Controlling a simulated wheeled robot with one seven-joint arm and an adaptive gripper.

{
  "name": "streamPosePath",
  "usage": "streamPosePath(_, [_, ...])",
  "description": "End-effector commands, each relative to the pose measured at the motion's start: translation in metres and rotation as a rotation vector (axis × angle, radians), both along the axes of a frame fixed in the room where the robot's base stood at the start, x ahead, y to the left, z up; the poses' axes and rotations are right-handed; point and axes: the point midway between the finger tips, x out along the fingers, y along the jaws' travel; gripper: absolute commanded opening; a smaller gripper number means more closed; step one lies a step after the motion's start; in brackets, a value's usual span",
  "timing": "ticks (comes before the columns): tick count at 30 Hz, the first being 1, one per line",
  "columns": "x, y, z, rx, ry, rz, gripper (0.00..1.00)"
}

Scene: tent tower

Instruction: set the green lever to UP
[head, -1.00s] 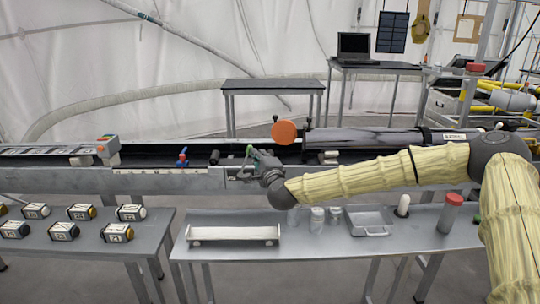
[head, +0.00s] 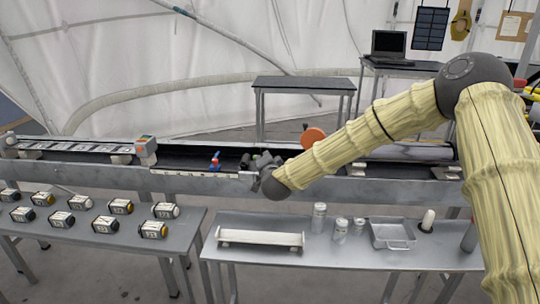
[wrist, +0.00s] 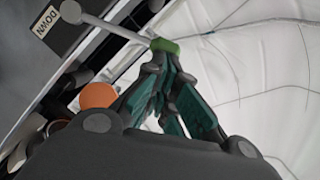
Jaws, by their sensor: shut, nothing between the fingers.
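The green lever shows in the wrist view as a grey rod running from a round pivot to a green tip (wrist: 166,46). A white label (wrist: 46,20) reading DOWN is on the panel beside the pivot, and the rod points away from it. My gripper (wrist: 160,66) is shut and empty, with its fingertips right at the green tip. Whether they touch it I cannot tell. In the head view my gripper (head: 262,162) is at the conveyor's front rail, and I cannot make out the lever there.
An orange disc (head: 313,138) stands behind my wrist. A small red and blue object (head: 215,161) sits on the conveyor to the left. The front table holds a white rack (head: 260,238), jars and a metal tray (head: 392,234). A left table (head: 110,246) holds several labelled blocks.

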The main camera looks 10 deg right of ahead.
Motion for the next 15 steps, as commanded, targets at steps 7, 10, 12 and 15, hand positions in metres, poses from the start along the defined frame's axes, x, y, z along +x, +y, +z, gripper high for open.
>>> streamPosePath(7, [0.002,0.010,-0.001,-0.089,0.017,0.001,0.00])
streamPosePath(10, [0.003,0.011,-0.002,-0.108,0.021,-0.001,0.00])
streamPosePath(12, [0.003,0.012,-0.003,-0.117,0.024,0.000,0.00])
streamPosePath(15, [0.003,0.013,-0.003,-0.125,0.025,0.000,0.00])
